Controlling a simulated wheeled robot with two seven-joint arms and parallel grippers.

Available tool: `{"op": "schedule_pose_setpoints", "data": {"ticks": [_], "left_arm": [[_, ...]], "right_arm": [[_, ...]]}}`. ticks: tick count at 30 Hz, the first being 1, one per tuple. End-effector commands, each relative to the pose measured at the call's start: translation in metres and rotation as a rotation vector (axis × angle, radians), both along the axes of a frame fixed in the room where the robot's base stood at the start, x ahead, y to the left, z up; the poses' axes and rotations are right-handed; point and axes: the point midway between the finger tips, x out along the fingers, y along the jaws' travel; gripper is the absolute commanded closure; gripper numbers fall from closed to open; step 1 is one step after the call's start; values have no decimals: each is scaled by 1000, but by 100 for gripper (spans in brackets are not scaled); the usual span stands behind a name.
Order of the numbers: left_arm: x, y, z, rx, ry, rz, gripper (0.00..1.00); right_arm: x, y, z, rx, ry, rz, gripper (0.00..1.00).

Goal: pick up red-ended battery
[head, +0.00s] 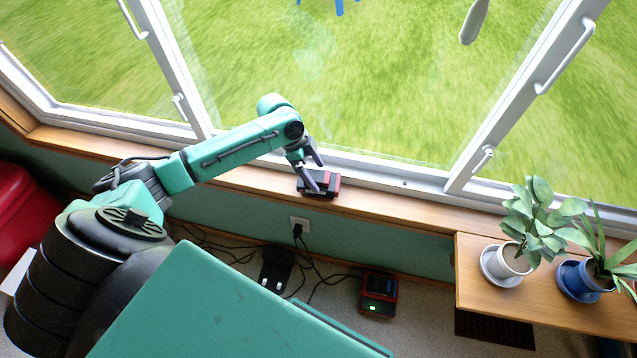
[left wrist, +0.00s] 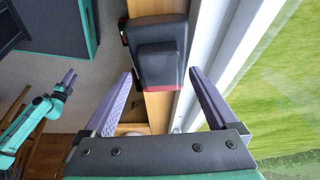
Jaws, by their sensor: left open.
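The battery (head: 331,184) lies on the wooden windowsill, a black block with red at its end. In the left wrist view the battery (left wrist: 157,50) has its red edge facing my gripper. My left gripper (head: 319,177) is open at the battery. In the left wrist view my left gripper's fingertips (left wrist: 160,73) are apart, one on each side of the battery's red end, with gaps visible; it holds nothing. My right gripper (left wrist: 69,77) shows small at the left of the left wrist view, away from the battery; its opening is too small to judge.
The window frame (head: 385,169) runs close behind the sill (head: 400,195). A red and black charger (head: 378,292) with a green light sits on the floor near cables and a wall socket (head: 299,224). Potted plants (head: 510,262) stand on a wooden table (head: 480,298) at right.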

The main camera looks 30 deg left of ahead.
Motion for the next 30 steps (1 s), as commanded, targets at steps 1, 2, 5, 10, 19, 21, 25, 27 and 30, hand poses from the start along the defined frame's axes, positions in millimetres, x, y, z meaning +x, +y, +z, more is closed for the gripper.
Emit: {"op": "schedule_pose_setpoints", "data": {"ticks": [1,2,5,10,19,21,25,27,30], "left_arm": [[1,-3,-6,-1,-2,-1,7],[1,-3,-7,1,-2,0,7],[2,-3,-7,2,-3,0,7],[1,-3,-7,2,-2,0,46],[2,-3,-6,1,-5,1,100],[2,-3,-5,1,-5,1,100],[2,-3,2,0,-6,0,100],[3,-3,10,0,-6,1,100],[2,-2,28,2,-8,0,100]], "right_arm": [[0,0,-1,0,1,0,58],[-1,0,-1,0,1,0,58],[-1,0,-1,-1,2,1,58],[-1,-2,-1,-3,2,2,58],[-1,-5,0,-7,3,2,58],[-1,-5,0,-7,3,3,58],[-1,-5,1,-7,4,2,58],[-1,-5,2,-7,4,2,58],[-2,-5,5,-7,4,2,58]]}}
